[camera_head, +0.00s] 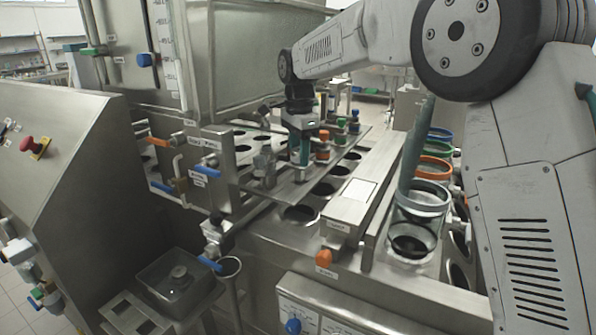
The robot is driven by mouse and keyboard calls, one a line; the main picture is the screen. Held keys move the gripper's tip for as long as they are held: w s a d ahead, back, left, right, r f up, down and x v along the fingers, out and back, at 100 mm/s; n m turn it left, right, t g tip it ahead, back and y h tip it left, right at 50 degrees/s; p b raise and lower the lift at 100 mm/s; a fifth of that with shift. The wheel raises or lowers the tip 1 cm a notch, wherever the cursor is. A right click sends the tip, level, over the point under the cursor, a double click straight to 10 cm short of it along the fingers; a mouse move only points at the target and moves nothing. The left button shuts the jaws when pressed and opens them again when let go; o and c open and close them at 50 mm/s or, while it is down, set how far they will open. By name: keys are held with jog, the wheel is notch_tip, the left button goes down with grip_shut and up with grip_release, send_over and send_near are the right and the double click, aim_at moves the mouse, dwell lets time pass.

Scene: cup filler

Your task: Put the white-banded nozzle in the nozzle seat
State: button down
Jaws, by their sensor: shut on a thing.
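My gripper (301,150) points down over the metal plate in the middle of the view. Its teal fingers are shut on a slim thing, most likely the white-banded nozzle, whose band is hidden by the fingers. It is at the near end of a row of nozzles: an orange-banded one (322,146) just to its right, then a green-banded one (340,126) and a blue-banded one (354,123). I cannot tell whether the held thing touches the plate. A metal fitting (265,166) stands left of my gripper; I cannot tell if it is the nozzle seat.
The steel plate (335,165) has several round holes around it. Cups with coloured rims, one grey-blue (422,196) and one orange (434,168), stand in a channel at right. A clear-sided tank (262,55) is behind. A square basin (180,285) is at front left.

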aim_at(300, 168)
jog(key=shift+f, duration=2.2)
jog(key=shift+f, duration=0.15)
jog(key=c, duration=0.9)
grip_release()
jog(key=shift+o, duration=0.2)
notch_tip(300, 168, up, 8)
jog(key=shift+f, duration=0.1)
